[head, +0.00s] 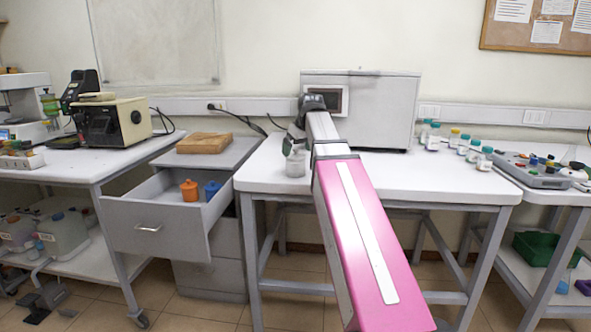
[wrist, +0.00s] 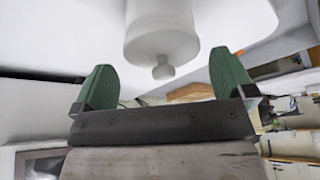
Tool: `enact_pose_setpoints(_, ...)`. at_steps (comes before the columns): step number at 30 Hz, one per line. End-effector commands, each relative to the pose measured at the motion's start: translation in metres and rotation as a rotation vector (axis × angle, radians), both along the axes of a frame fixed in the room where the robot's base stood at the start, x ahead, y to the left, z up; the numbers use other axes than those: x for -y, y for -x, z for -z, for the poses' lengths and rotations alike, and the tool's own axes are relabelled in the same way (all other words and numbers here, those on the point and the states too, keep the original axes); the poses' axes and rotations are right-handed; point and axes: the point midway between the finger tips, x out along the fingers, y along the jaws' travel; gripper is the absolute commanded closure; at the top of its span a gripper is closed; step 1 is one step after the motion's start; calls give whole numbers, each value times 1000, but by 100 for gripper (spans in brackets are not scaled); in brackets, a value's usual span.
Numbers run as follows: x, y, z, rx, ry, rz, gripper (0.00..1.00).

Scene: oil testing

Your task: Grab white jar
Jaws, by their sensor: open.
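The white jar (head: 295,167) stands upright on the white middle table, near its left end, and looks small and pale in the head view. My gripper (head: 289,145) is just above the jar, at the end of my arm. In the wrist view the white jar (wrist: 160,35) shows large, with its round knob (wrist: 163,72) between the two green fingers of my gripper (wrist: 165,78). The fingers are spread, with a visible gap on both sides of the jar. My gripper is open and empty. Part of the jar lies beyond the top edge of the wrist view.
A grey box-shaped instrument (head: 378,112) stands behind my arm on the table (head: 440,180). Several small bottles (head: 433,140) stand at the right. An open drawer (head: 160,222) to the left holds an orange jar (head: 189,189) and a blue jar (head: 212,190). A wooden block (head: 204,143) lies on the drawer cabinet.

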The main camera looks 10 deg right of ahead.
Motion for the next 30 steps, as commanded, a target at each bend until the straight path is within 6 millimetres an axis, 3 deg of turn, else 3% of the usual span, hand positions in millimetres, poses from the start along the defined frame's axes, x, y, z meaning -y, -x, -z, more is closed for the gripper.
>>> enact_pose_setpoints(9, -9, -14, 35, -1, 0, 0, 0)
enact_pose_setpoints(16, -10, -15, 37, 0, 0, 0, 0)
enact_pose_setpoints(17, -10, -15, 37, 0, 0, 0, 3)
enact_pose_setpoints(18, -10, -15, 37, 0, 0, 0, 16)
enact_pose_setpoints(21, -10, -15, 37, 0, 0, 0, 43)
enact_pose_setpoints(30, -10, -15, 36, 1, 0, 0, 43)
